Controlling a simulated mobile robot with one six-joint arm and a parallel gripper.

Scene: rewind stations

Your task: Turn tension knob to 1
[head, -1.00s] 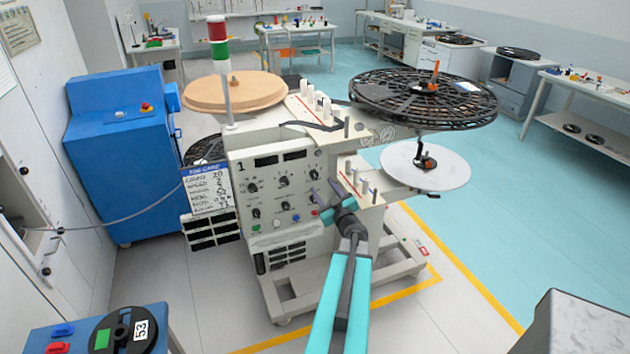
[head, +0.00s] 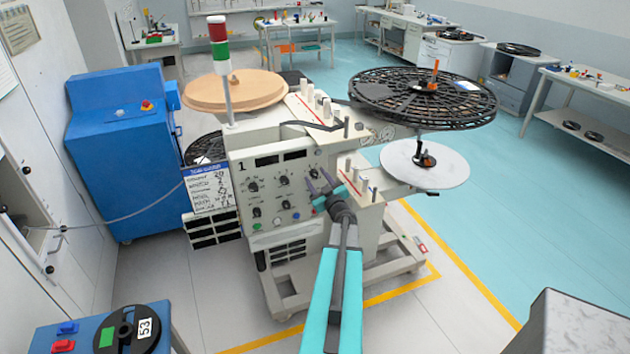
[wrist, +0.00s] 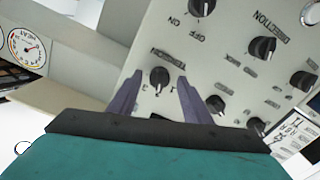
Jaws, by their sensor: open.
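The tension knob (wrist: 160,77) is a small black knob on the pale control panel, with its label and small digits around it. In the wrist view it sits between my two fingers, which do not visibly touch it. Its exact pointer setting is too small to read. My gripper (wrist: 159,84) is open and empty. In the head view my gripper (head: 319,181) is in front of the right part of the panel of the rewind machine (head: 270,160), just below the upper right knob.
Other knobs, such as the direction knob (wrist: 262,47), sit close by on the panel. A round gauge (wrist: 26,47) shows at the left of the wrist view. A large black reel (head: 385,95) and white disc (head: 450,168) stick out on the machine's right. A handwritten card (head: 209,188) hangs on the left.

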